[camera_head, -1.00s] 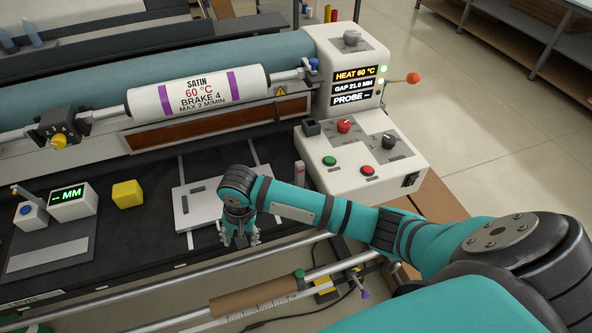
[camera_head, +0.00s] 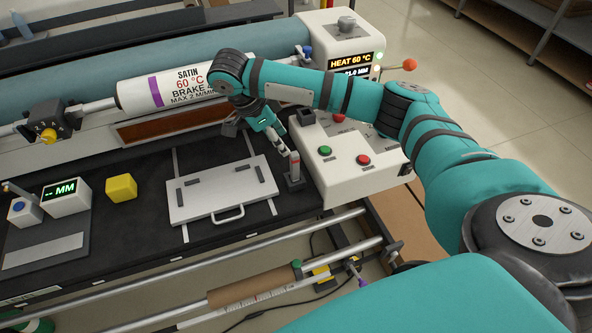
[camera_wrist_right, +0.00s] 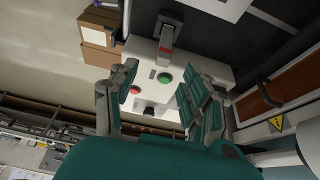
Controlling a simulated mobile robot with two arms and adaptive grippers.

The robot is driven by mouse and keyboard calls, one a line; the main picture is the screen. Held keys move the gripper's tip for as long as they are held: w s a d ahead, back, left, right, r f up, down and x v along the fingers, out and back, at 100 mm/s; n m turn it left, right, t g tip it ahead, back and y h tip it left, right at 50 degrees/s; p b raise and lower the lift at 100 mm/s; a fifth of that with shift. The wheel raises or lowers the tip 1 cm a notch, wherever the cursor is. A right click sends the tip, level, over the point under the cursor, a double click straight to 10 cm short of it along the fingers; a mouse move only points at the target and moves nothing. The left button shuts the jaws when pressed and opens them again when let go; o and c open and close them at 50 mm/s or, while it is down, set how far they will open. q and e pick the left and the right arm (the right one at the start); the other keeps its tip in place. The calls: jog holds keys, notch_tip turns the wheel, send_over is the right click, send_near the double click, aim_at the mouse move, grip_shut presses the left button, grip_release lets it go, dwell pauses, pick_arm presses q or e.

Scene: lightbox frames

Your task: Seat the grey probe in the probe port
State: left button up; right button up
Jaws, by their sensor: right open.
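The grey probe (camera_head: 294,161), with a red band, stands upright in a dark holder (camera_head: 295,183) beside the white control box. In the right wrist view the probe (camera_wrist_right: 169,36) is at the top centre, beyond the fingertips. A black socket (camera_head: 306,116) on the control box's back left corner looks like the probe port; I cannot confirm it. My right gripper (camera_head: 258,134) is open and empty, above and behind the probe, apart from it. In the wrist view its fingers (camera_wrist_right: 157,78) are spread wide. My left gripper is out of view.
The control box (camera_head: 345,178) has green and red buttons. A white plate with a handle (camera_head: 218,196) lies left of the probe. The satin roll (camera_head: 160,90) is behind my gripper. A yellow block (camera_head: 121,188) and a gauge (camera_head: 66,197) stand at the left.

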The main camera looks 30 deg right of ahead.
aim_at(291, 156)
jog(key=b+x, duration=0.1)
jog(key=x, duration=0.5)
jog(key=shift+w+f+b, duration=0.15)
jog(key=shift+f+b, duration=0.1)
jog(key=shift+b, duration=0.15)
jog(key=shift+d+f+p, duration=0.45)
jog(key=shift+f+p, duration=0.05)
jog(key=shift+f, duration=0.1)
jog(key=shift+d+f, duration=0.1)
jog(key=shift+f, duration=0.35)
jog(key=x, duration=0.1)
jog(key=p+x, duration=0.1)
jog(key=x, duration=0.2)
jog(key=shift+w+a+f+p, duration=0.25)
jog(key=shift+w+p, duration=0.05)
jog(key=shift+p, duration=0.05)
jog(key=shift+f, duration=0.25)
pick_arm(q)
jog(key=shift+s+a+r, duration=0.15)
pick_arm(e)
jog(key=shift+s, duration=0.15)
jog(key=c, duration=0.4)
grip_shut()
